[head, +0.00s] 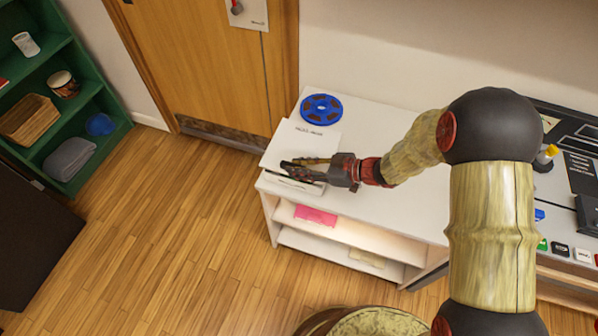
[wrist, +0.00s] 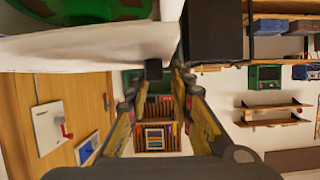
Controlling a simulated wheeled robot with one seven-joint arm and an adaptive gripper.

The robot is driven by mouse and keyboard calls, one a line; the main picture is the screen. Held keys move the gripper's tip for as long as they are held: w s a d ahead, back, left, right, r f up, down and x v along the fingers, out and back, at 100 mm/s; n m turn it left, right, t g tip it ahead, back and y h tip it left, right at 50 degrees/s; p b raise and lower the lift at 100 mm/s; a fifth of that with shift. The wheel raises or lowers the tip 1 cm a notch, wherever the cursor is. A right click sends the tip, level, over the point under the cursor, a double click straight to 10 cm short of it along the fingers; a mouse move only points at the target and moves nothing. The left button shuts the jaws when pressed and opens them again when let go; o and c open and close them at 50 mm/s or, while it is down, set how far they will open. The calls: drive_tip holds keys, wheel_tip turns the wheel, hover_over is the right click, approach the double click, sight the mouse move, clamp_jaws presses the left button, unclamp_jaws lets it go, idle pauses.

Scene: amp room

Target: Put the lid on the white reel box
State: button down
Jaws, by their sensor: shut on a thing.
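A white, flat, lid-like panel (head: 298,138) with dark print lies at the left end of the white cabinet top. My gripper (head: 298,168) is at its front edge, shut on what looks like the white lid; my fingers cover the grasp. A second printed white surface shows just under my fingers, and I cannot tell clearly which is box and which is lid. In the wrist view, a white edge (wrist: 95,45) meets my fingertips (wrist: 167,72), with a green reel-like shape (wrist: 80,8) above it.
A blue reel (head: 321,109) lies just behind the panel. The white cabinet top (head: 375,130) is clear in the middle. A pink item (head: 315,215) is on the shelf below. A desk with dark equipment is at right. A wooden door (head: 210,65) and green shelves (head: 85,85) stand left.

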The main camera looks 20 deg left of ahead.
drive_tip(key=shift+f, duration=0.6)
drive_tip(key=shift+f, duration=0.6)
drive_tip(key=c, duration=1.7)
unclamp_jaws()
drive_tip(key=shift+o, duration=0.7)
drive_tip(key=shift+r, duration=0.5)
drive_tip(key=w+p+v, duration=0.1)
drive_tip(key=p+v, duration=0.2)
drive_tip(key=v, duration=0.9)
drive_tip(key=shift+s+p, duration=0.4)
drive_tip(key=shift+s, duration=0.05)
